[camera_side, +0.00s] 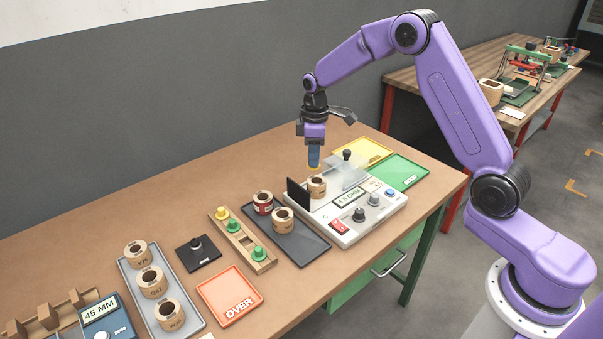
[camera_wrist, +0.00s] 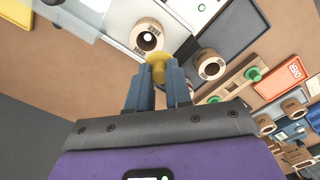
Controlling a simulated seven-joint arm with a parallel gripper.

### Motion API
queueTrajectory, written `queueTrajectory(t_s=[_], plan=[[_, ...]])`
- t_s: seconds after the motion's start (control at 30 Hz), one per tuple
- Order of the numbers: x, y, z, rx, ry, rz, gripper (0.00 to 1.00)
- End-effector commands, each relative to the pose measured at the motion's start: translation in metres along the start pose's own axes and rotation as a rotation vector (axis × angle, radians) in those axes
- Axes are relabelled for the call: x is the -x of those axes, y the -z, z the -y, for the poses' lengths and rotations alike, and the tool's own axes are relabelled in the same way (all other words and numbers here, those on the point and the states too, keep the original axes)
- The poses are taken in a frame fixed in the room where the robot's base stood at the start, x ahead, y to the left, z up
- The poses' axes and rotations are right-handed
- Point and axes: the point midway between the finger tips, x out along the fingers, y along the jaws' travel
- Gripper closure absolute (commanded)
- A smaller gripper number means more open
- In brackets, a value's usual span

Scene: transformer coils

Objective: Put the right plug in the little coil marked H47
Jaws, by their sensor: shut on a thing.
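My gripper (camera_side: 313,160) points straight down above the tester and is shut on a yellow plug (camera_wrist: 158,68). The plug's flanged end shows between the fingertips in the wrist view. A small tan coil (camera_side: 316,186) stands upright on the tester, just below the plug; it also shows in the wrist view (camera_wrist: 147,37), open end up. Two more coils stand on the dark tray: one with a red label (camera_side: 263,203) and one plain tan (camera_side: 283,220). A wooden rack (camera_side: 247,242) holds one yellow plug (camera_side: 221,213) and two green ones.
The tester (camera_side: 345,213) has a display, knobs, a dark upright plate and a clear shield (camera_side: 346,172) near my gripper. Yellow (camera_side: 362,152) and green (camera_side: 401,172) trays lie behind it. A grey tray (camera_side: 195,323) with three coils and an orange OVER tray (camera_side: 229,294) are left.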

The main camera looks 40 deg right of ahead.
Motion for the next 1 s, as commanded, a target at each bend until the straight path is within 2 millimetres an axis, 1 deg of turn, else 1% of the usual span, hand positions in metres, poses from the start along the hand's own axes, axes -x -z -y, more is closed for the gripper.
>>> queueTrajectory(t_s=[0.03, 0.1, 0.2, 0.33, 0.7, 1.0], plan=[[-0.001, -0.004, -0.008, -0.017, 0.0, 0.0, 1.0], [-0.001, -0.008, -0.015, -0.033, 0.0, 0.0, 1.0], [-0.003, -0.011, -0.02, -0.044, 0.001, 0.001, 1.0], [-0.01, -0.011, -0.02, -0.045, 0.001, 0.001, 1.0], [-0.039, -0.011, -0.02, -0.044, 0.0, 0.0, 1.0], [-0.045, -0.01, -0.02, -0.043, 0.0, 0.0, 1.0]])
